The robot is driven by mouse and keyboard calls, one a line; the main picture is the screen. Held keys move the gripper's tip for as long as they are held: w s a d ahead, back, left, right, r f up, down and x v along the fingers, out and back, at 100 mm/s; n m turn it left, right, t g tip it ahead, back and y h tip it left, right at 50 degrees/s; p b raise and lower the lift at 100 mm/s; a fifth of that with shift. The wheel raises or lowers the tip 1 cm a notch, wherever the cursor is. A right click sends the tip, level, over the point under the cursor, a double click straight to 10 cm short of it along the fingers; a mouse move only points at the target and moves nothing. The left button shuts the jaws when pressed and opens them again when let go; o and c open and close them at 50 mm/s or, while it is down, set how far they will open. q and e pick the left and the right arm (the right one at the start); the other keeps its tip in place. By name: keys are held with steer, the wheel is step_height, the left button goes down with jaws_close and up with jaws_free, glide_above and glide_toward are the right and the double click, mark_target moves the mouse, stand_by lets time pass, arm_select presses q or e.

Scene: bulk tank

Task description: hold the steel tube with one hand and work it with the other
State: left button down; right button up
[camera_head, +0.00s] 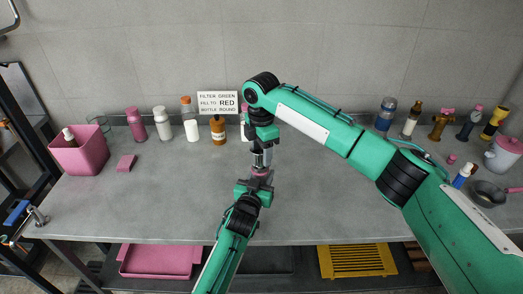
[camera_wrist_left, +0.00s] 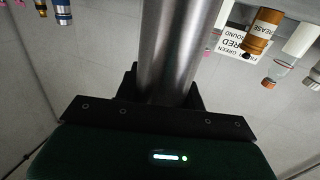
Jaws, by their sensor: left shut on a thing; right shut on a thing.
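The steel tube (camera_head: 262,158) stands roughly upright above the middle of the grey bench in the head view, between my two grippers. It fills the upper middle of the left wrist view as a brushed metal cylinder (camera_wrist_left: 180,45). My left gripper (camera_head: 259,178) is below and shut on its lower part, where a pink band shows. My right gripper (camera_head: 262,147) comes down from above and is shut at the tube's upper end. The fingers hide both ends, so I cannot tell exactly what the right fingers grip there.
A sign (camera_head: 217,103) stands at the bench's back among several bottles, including a brown one (camera_head: 218,130). A pink bin (camera_head: 80,152) and pink block (camera_head: 125,163) are at left. A pan (camera_head: 488,194) and white pot (camera_head: 503,153) are at right. The bench's front middle is clear.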

steer(key=shift+f, duration=0.1)
steer(key=shift+f, duration=0.75)
steer(key=shift+f, duration=0.6)
